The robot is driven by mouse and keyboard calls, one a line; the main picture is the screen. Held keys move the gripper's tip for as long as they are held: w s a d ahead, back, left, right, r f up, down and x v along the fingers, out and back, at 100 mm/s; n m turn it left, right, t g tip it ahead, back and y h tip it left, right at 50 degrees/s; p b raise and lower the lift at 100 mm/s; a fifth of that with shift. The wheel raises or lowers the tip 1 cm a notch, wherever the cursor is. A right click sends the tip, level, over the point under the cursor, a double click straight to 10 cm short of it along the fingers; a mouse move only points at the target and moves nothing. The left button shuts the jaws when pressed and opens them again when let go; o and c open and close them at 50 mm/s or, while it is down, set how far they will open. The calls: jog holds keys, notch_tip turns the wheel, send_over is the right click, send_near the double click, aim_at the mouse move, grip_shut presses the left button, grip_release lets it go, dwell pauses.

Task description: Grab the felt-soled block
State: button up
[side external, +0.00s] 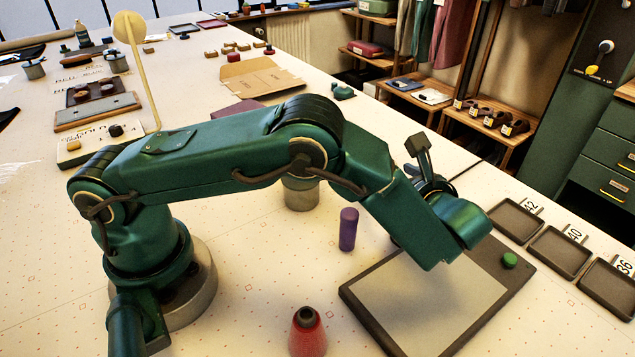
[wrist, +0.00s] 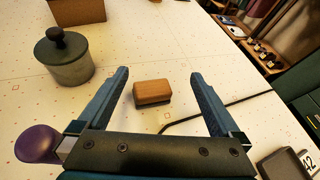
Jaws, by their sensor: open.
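A small brown block (wrist: 152,91) with a thin dark layer along its bottom lies on the white table in the wrist view. My gripper (wrist: 160,74) is open, its two blue-green fingers spread to the left and right of the block. The block shows in the gap between them, apart from both, and nothing is held. I cannot tell how high the fingers are above the table. In the side external view my arm hides the block and most of the gripper.
A lidded grey pot (wrist: 64,60) stands left of the fingers. A purple cylinder (side external: 348,229) stands nearby. A dark cable (wrist: 215,106) runs close to the block. A grey-topped board (side external: 430,300), a red cone (side external: 307,332) and small trays (side external: 515,219) lie at the near right.

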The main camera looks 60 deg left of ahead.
jog(key=shift+m, duration=0.7)
jog(key=f, duration=0.2)
jog(key=s+d+f, duration=0.1)
jog(key=shift+s+d+f, duration=0.15)
jog(key=shift+d+f, duration=0.05)
jog(key=shift+f, duration=0.15)
jog(key=shift+x, duration=2.45)
jog(key=shift+r, duration=0.15)
jog(key=shift+c, duration=0.3)
jog(key=c, duration=1.1)
jog(key=shift+r, duration=0.1)
